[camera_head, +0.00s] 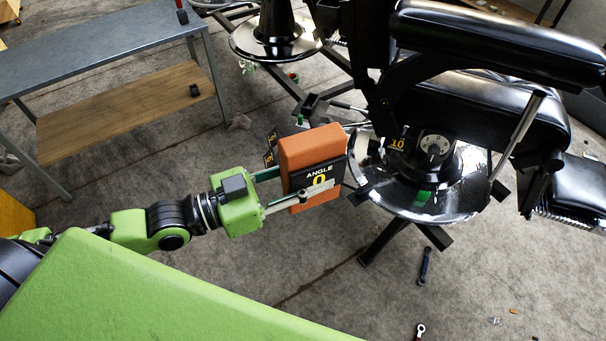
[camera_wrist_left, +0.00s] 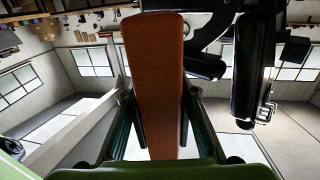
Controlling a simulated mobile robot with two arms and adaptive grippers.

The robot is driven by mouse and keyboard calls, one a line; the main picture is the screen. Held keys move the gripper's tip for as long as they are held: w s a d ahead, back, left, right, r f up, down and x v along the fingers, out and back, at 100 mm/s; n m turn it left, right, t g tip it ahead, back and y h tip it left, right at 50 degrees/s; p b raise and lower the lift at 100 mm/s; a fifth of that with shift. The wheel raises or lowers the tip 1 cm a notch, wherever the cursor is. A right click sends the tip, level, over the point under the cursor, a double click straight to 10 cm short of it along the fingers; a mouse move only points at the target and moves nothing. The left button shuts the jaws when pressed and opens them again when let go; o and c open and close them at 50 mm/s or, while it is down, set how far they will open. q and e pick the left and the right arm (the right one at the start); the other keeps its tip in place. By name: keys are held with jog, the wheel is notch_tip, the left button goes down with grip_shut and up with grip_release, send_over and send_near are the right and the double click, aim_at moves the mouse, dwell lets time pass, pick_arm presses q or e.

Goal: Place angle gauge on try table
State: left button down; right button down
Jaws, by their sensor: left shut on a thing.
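The angle gauge (camera_head: 312,148) is an orange-brown block with a black label reading "ANGLE 0". My left gripper (camera_head: 302,190) is shut on it and holds it up, left of the barber chair's round base in the head view. In the left wrist view the gauge (camera_wrist_left: 158,75) stands as a tall block between the two fingers of my left gripper (camera_wrist_left: 160,125). A grey metal table (camera_head: 100,55) with a wooden lower shelf stands at the upper left, apart from the gauge; I take it for the try table. My right gripper is out of view.
The black barber chair (camera_head: 480,105) with its shiny round base (camera_head: 385,190) fills the right side. A second round base (camera_head: 275,40) stands at the back. Small tools, including a wrench (camera_head: 424,266), lie on the floor.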

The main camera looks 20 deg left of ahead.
aim_at(343, 166)
pick_arm(q)
jog(key=shift+w+d+r+m+g+h, duration=0.3)
jog(key=shift+d+m+g+h, duration=0.3)
jog(key=shift+m+g, duration=0.25)
jog(key=shift+w+d+r+m+g+h, duration=0.3)
jog(key=shift+d+m+g+h, duration=0.3)
jog(key=shift+g, duration=0.35)
jog(key=shift+w+d+r+m+g+h, duration=0.2)
jog(key=shift+w+d+m+g+h, duration=0.2)
jog(key=shift+d+m+g+h, duration=0.35)
jog(key=m+g, duration=0.1)
jog(key=g, duration=0.1)
jog(key=d+m+g, duration=0.1)
jog(key=w+d+m+g, duration=0.1)
jog(key=g, duration=0.1)
jog(key=shift+d+r+g+h, duration=0.15)
jog(key=shift+r+g+h, duration=0.2)
jog(key=shift+d, duration=0.1)
